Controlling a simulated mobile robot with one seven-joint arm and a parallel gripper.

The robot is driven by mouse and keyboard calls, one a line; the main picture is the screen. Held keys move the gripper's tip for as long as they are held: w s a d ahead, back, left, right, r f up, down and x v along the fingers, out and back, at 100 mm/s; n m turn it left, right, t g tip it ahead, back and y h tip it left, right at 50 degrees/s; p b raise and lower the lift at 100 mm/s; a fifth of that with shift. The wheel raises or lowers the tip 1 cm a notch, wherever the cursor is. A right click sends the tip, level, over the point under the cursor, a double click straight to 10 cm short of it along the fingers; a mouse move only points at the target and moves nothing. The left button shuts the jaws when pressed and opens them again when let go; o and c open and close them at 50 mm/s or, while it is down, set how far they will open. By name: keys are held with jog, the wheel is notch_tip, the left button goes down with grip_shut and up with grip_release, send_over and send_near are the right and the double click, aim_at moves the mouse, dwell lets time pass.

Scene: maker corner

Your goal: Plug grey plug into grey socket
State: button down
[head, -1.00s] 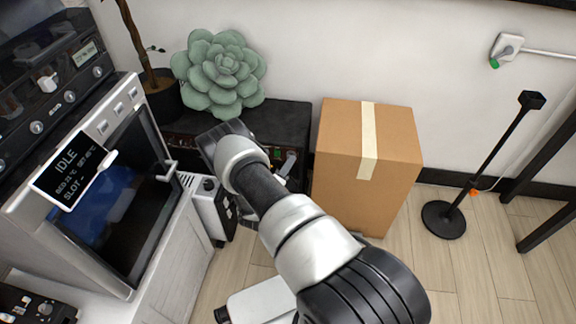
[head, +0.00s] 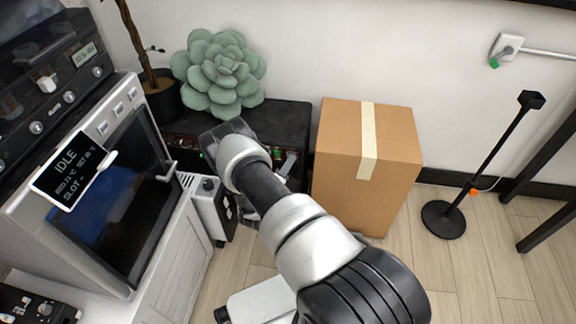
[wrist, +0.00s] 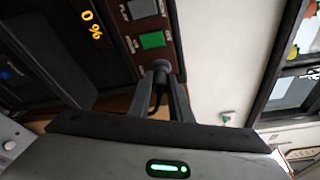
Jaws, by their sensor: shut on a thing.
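My gripper (wrist: 165,84) is shut on a dark grey plug (wrist: 161,68) with a black cable, in the wrist view. The plug is up against a brown panel strip (wrist: 128,38); I cannot tell whether it is seated in a socket. Along the same strip are a green block (wrist: 152,40) and, farther up, a grey block (wrist: 142,9); I cannot tell whether the grey one is the grey socket. In the head view my arm hides the gripper's tips and the plug.
An orange "0 %" display (wrist: 91,25) is beside the strip. In the head view, a cardboard box (head: 366,170) stands right of my arm, a machine with an IDLE screen (head: 75,170) at left. A succulent (head: 220,75) sits on the black cabinet (head: 285,118). Floor at right is partly clear.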

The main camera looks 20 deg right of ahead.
jog(key=shift+w+d, duration=0.2)
jog(key=shift+w, duration=0.15)
jog(key=c, duration=1.5)
grip_release()
jog(key=shift+c, duration=0.2)
jog(key=shift+s+a, duration=0.1)
jog(key=p+v, duration=0.3)
jog(key=v, duration=1.4)
jog(key=shift+p, duration=0.35)
jog(key=shift+a, duration=0.15)
